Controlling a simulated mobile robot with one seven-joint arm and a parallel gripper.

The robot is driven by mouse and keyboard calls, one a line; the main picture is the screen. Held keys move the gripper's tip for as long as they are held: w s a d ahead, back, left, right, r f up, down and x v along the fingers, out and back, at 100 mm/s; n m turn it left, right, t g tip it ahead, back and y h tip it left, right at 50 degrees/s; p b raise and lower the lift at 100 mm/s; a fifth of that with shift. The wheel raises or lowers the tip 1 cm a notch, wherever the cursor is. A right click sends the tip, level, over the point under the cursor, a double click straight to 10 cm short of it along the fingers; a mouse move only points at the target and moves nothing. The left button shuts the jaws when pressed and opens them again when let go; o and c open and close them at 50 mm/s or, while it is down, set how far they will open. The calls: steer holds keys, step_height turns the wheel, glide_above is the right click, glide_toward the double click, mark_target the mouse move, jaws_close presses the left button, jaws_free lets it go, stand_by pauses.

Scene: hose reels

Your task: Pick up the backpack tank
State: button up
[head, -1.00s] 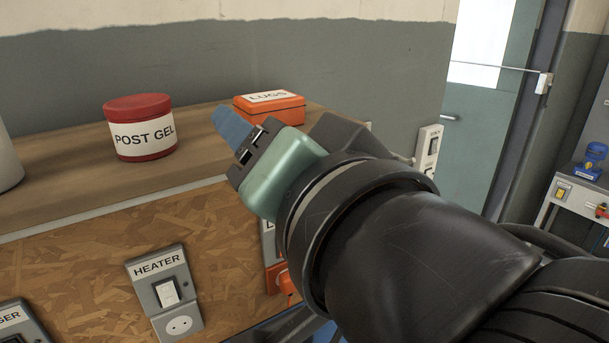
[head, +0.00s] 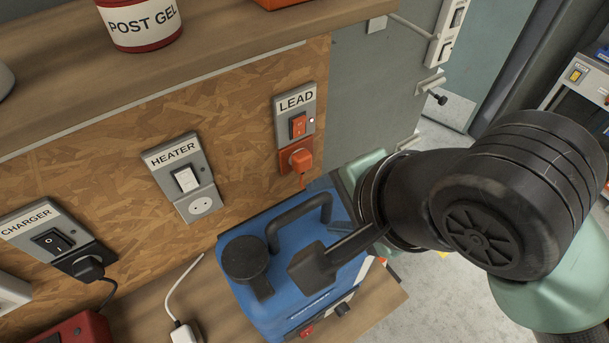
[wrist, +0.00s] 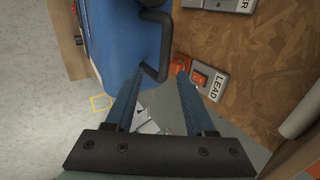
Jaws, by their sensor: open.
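The backpack tank (head: 245,295) is a blue body with a black round cap and a black loop handle (head: 300,215). It stands on a low wooden shelf in the head view, upright. In the wrist view the blue tank (wrist: 115,40) is at the top, and its black handle (wrist: 157,72) reaches down between my two fingertips in the picture. My gripper (wrist: 160,78) is open, with a blue finger on either side and nothing held. I cannot tell whether the handle lies within the jaws or beyond them. In the head view my arm hides most of the gripper.
A chipboard panel behind the tank carries the LEAD switch (head: 297,125) with an orange plug, the HEATER switch (head: 186,180) and the CHARGER switch (head: 52,238). A POST GEL tub (head: 142,22) stands on the upper bench. A white cable (head: 180,290) lies left of the tank.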

mark_target(314, 201)
steer(key=shift+w+p+x, duration=0.2)
steer(key=shift+p+x, duration=0.45)
steer(key=shift+x, duration=2.35)
steer(key=shift+r, duration=0.2)
jaws_close()
steer(key=shift+r, duration=0.1)
